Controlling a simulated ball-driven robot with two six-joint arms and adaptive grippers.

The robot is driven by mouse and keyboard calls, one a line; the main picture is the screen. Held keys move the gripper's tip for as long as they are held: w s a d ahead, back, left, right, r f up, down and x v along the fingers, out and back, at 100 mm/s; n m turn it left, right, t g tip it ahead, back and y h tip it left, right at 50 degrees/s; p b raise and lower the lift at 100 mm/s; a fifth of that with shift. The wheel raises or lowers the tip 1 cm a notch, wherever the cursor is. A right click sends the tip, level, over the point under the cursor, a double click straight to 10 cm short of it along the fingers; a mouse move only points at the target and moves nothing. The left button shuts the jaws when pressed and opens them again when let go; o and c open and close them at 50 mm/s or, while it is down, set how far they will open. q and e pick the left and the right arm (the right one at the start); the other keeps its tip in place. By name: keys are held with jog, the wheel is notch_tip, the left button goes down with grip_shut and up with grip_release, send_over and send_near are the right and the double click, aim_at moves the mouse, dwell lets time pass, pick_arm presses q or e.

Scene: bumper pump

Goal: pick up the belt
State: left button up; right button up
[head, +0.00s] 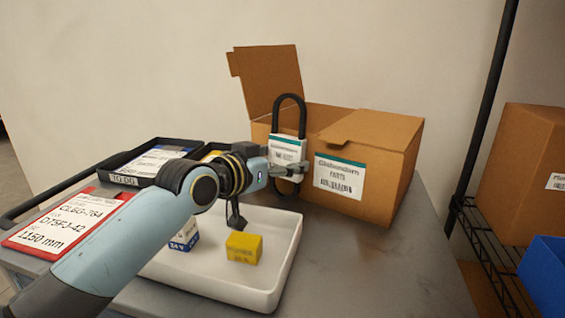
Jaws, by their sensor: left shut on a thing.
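The belt (290,97) is a black loop standing upright, with a white and teal label sleeve (287,149) around its middle. It is in front of the open cardboard box's left part. My left gripper (290,170) is shut on the belt at the lower end of the sleeve, above the back edge of the white tray. The gripper hides part of the belt's lower end. My right gripper is not in view.
The open cardboard box (390,165) stands at the back. The white tray (215,285) holds a yellow box (244,247) and a blue-white box (184,235). A black tray (124,180) and red-edged card (60,222) lie left. Bare table (375,260) is at right.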

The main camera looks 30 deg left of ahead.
pick_arm(q)
notch_tip(320, 180, up, 18)
jog(key=p, duration=0.2)
jog(key=shift+f, duration=0.1)
dwell(0.9)
